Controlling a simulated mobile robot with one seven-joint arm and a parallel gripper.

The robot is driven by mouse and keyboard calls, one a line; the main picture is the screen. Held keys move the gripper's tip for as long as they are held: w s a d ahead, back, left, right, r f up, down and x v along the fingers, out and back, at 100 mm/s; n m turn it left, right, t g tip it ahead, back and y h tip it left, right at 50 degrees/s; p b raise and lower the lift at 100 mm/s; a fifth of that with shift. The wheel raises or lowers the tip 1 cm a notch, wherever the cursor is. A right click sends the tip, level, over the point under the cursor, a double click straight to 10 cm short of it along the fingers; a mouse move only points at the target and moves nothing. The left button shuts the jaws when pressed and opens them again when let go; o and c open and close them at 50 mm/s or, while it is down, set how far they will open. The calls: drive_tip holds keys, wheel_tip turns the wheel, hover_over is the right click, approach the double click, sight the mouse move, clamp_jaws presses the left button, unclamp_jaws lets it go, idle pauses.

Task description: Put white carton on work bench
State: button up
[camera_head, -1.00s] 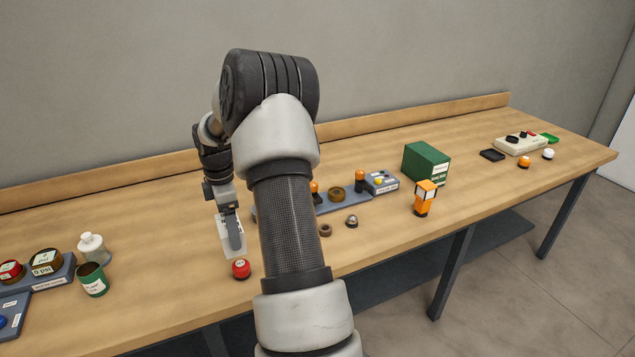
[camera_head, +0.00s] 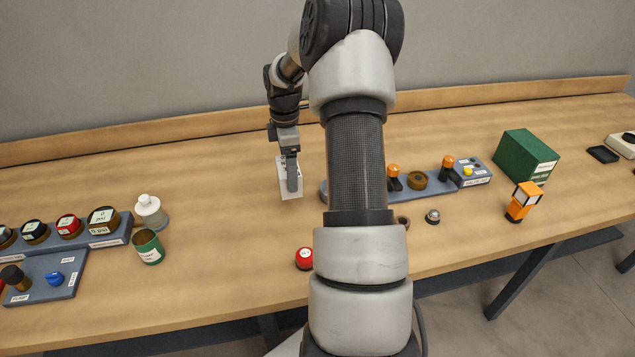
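The white carton (camera_head: 283,190) is upright over the middle of the work bench (camera_head: 220,275), behind the red button (camera_head: 304,258). My gripper (camera_head: 293,180) points down at the carton, with a dark finger across its front face. It appears shut on the carton; the far finger is hidden. I cannot tell whether the carton's base touches the bench top or is slightly above it.
Left are a white bottle (camera_head: 151,212), green can (camera_head: 149,248) and gauge block (camera_head: 110,233). Bare bench surrounds the carton's left side.

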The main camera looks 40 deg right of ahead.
wheel_tip(320, 180, down, 9)
drive_tip(key=shift+r, duration=0.15)
idle(0.4)
drive_tip(key=o, duration=1.3)
wheel_tip(320, 180, up, 12)
